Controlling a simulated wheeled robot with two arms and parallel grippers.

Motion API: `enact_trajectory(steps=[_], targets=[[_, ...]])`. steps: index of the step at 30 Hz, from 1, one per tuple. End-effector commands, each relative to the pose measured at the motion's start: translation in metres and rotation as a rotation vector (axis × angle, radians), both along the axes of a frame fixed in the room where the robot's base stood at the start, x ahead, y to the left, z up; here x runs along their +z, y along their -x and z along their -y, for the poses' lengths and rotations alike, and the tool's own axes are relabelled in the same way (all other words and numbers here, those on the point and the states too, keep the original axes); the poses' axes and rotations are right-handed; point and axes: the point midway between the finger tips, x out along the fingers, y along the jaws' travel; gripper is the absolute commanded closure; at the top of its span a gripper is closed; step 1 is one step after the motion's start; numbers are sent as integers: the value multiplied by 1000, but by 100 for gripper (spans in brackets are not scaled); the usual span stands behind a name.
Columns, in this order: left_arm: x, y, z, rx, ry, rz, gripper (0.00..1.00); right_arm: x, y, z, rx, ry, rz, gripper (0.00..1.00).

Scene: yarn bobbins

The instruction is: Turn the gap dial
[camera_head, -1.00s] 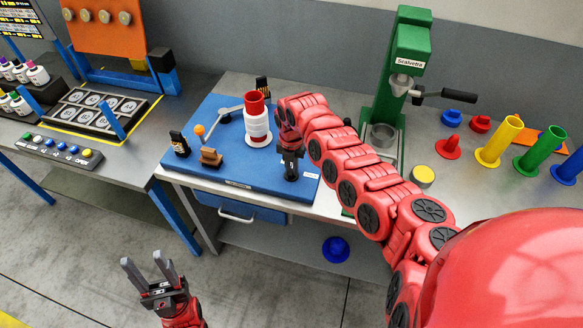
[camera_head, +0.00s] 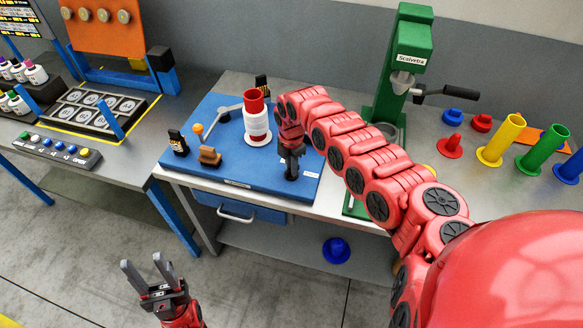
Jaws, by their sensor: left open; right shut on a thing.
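A small black upright piece (camera_head: 291,171), which looks like the gap dial, stands at the right front of the blue board (camera_head: 240,176). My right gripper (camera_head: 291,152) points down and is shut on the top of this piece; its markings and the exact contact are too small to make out. My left gripper (camera_head: 147,272) is open and empty, low in front of the table and far from the board.
A white yarn bobbin (camera_head: 257,126) with a red core stands on the board behind my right gripper. A wooden block (camera_head: 210,156) and an orange ball (camera_head: 197,128) are to the left. A green press (camera_head: 408,50) stands behind my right arm.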

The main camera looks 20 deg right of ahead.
Motion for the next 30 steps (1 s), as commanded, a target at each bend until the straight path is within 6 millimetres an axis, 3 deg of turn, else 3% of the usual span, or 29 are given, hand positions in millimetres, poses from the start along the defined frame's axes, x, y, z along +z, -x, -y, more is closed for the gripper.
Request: enact_trajectory(steps=[15,30], targets=[[-2,0,0,0,0,0,50,1,-1,0,-456,0,1,100],[-1,0,0,0,0,0,50,1,-1,0,-666,-1,4,100]])
